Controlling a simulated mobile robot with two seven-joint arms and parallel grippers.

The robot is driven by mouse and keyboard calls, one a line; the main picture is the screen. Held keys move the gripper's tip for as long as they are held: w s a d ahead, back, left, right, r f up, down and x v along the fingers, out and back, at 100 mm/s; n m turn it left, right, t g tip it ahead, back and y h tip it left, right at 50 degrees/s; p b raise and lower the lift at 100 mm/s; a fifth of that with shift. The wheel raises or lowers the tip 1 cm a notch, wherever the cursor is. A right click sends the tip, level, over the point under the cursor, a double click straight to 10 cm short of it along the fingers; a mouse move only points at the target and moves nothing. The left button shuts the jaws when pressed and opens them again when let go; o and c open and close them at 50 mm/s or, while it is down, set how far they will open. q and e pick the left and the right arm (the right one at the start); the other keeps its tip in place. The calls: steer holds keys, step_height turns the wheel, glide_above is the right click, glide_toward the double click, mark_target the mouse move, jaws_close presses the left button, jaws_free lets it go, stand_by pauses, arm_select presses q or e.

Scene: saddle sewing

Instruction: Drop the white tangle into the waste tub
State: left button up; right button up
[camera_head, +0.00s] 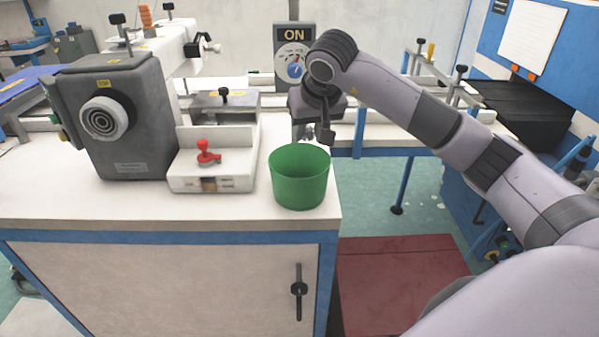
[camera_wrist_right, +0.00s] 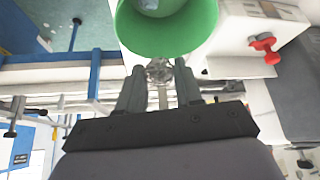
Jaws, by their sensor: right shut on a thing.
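The green waste tub (camera_head: 300,180) stands upright at the right front corner of the white bench top. In the right wrist view the tub (camera_wrist_right: 168,40) fills the top middle, its outer wall close to my fingertips. My right gripper (camera_head: 312,133) is just behind and above the tub's far rim in the head view, pointing down. In the wrist view the right gripper (camera_wrist_right: 160,76) is shut on the small whitish, wiry tangle (camera_wrist_right: 158,70), which looks outside the tub wall from this angle. My left gripper is not in view.
A red toggle clamp (camera_head: 207,153) on a white block stands left of the tub. A grey machine housing (camera_head: 125,120) is further left. A sign marked ON with a dial (camera_head: 294,60) stands behind my gripper. The bench edge drops off right of the tub.

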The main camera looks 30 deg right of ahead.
step_height(320, 180, down, 6)
steer(key=b, duration=0.5)
steer(key=shift+r, duration=0.1)
steer(key=o, duration=1.1)
steer(key=shift+r, duration=0.1)
steer(key=v, duration=0.7)
